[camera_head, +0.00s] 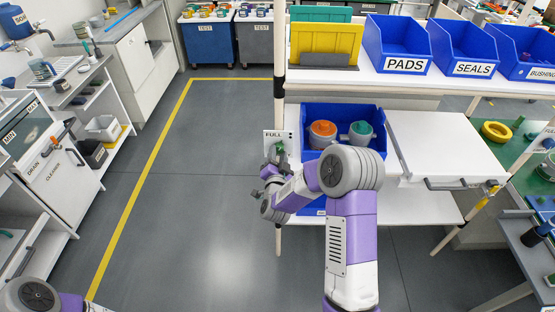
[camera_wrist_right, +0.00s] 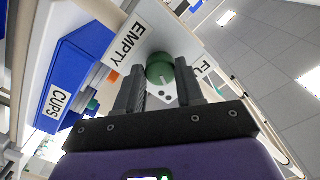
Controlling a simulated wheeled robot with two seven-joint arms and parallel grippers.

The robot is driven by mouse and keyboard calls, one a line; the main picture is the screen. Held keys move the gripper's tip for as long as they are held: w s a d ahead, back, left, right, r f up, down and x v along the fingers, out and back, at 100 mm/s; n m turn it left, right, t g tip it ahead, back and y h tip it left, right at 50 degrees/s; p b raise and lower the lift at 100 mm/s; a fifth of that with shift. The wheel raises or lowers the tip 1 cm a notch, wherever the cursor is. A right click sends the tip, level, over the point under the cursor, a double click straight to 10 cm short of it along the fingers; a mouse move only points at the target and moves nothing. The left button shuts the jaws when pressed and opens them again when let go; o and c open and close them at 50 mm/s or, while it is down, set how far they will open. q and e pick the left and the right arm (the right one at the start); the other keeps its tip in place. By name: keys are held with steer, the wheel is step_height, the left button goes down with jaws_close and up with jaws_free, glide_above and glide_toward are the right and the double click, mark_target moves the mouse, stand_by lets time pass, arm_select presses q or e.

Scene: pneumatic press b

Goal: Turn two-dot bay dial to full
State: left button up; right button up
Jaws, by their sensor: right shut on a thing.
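The two-dot bay dial is a green knob (camera_wrist_right: 160,68) on a white plate, with dark dots beside it in the right wrist view. The plate has an EMPTY label (camera_wrist_right: 128,43) on one side and a partly hidden FULL label (camera_wrist_right: 203,66) on the other. In the head view, the plate (camera_head: 270,134) shows FULL and the green knob (camera_head: 279,148) sits partly behind my arm. My right gripper (camera_wrist_right: 163,82) is shut on the knob, one finger on each side. The knob's exact pointer direction is unclear. My left gripper is out of view.
A blue bin (camera_head: 314,112) with an orange and a green cup stands just right of the plate. A thin upright post (camera_head: 280,80) is beside the plate. A white box with a handle (camera_head: 440,140) is farther right. The floor left of the post is clear.

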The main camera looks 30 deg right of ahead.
steer(key=n+b, duration=0.1)
steer(key=n, duration=0.3)
steer(key=shift+f+n, duration=0.1)
steer(key=shift+n, duration=0.2)
steer(key=n+b, duration=0.1)
steer(key=n, duration=0.3)
steer(key=shift+s+d, duration=0.1)
steer(key=shift+d, duration=0.05)
steer(key=shift+n, duration=0.4)
steer(key=o, duration=1)
steer(key=shift+o, duration=0.2)
steer(key=v, duration=0.7)
steer(key=shift+s+p, duration=0.25)
steer(key=shift+p, duration=0.1)
